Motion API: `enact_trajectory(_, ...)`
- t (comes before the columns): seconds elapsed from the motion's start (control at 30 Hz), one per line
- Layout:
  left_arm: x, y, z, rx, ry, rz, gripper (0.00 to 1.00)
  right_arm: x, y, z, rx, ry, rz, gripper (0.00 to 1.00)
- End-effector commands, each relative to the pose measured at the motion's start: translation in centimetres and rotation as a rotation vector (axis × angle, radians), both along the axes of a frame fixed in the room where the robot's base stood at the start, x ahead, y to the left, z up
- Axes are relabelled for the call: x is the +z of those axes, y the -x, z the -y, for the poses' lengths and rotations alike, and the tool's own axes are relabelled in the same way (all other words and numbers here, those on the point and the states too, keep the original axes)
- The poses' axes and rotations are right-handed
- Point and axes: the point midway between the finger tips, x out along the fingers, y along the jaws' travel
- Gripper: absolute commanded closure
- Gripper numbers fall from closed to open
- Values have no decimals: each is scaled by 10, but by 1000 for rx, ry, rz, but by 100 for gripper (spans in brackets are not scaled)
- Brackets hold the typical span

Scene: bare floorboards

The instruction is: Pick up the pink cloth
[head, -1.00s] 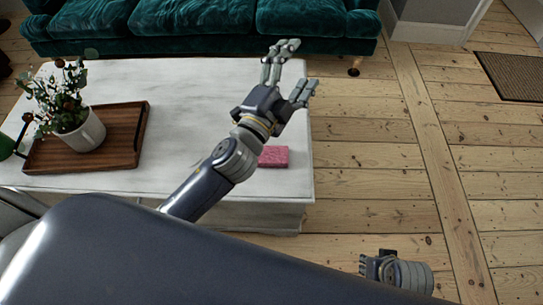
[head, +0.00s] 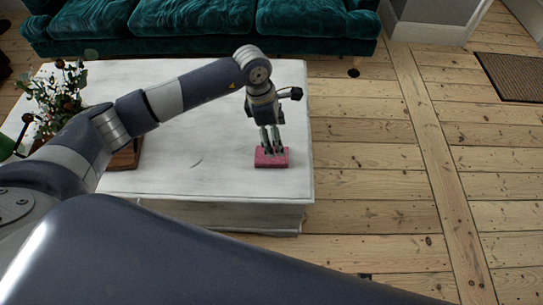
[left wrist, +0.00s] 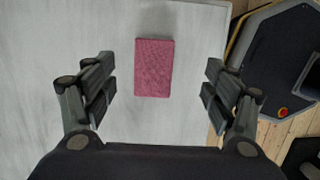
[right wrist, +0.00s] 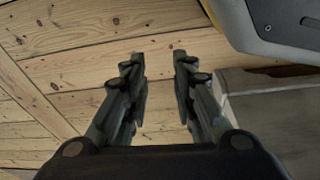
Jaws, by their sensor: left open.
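The pink cloth (head: 271,162) is a small flat rectangle lying near the right edge of the white table (head: 215,175). My left gripper (head: 270,146) points down just over it, with the fingers covering part of its far side in the head view. In the left wrist view the cloth (left wrist: 154,67) lies between the lines of the two spread fingers (left wrist: 158,82), with clear gaps on both sides. The left gripper is open and empty. My right gripper (right wrist: 159,64) is open and empty above the floorboards, with its fingers a moderate gap apart.
A wooden tray (head: 125,158) with a potted plant (head: 62,92) stands at the table's left, partly behind my left arm. A green sofa (head: 200,18) is beyond the table. Open floorboards (head: 370,180) lie to the right, with a dark mat (head: 515,75).

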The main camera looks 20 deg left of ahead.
Motion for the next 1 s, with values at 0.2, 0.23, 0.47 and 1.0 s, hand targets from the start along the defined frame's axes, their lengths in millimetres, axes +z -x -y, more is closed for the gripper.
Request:
enact_trajectory(0.2, -7, -6, -28, -1, -107, -3, 22, -4, 1, 0, 0, -1, 0, 75)
enact_trajectory(0.23, -11, -5, -28, -1, -107, -4, 22, -3, 0, 0, 0, 0, 1, 75)
enact_trajectory(0.47, -47, -5, -22, -2, -103, -5, 22, 9, -7, -1, -1, -1, 9, 75)
enact_trajectory(1.0, -106, -2, -14, 0, -100, -4, 22, 30, -18, -2, -4, -3, 20, 75)
